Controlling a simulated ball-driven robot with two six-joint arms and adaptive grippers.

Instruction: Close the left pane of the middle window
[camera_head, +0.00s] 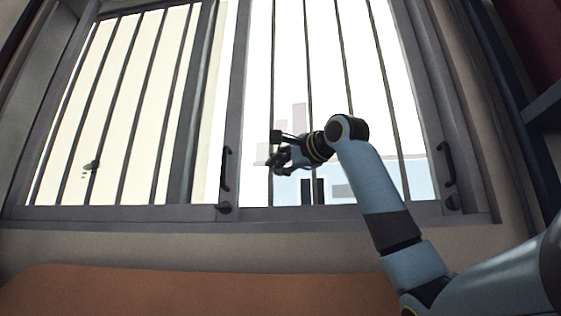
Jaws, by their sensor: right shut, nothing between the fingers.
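The barred window (360,212) fills most of the head view. Its left part is a pale cream area behind several dark bars, bounded by a dark upright (196,110). To the right of that stands a grey upright frame member (236,110) with a dark vertical handle (226,168). My right gripper (276,162) is shut and empty, in front of the window's right part, to the right of this handle and apart from it in the picture. How far it is from the window in depth I cannot tell. My left gripper is out of view.
Another dark handle (446,163) sits on the window's right upright. Below the sill is an orange rounded surface (200,292), perhaps a furniture back. A dark red panel (530,40) and a blue-grey ledge (543,107) are at the right edge.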

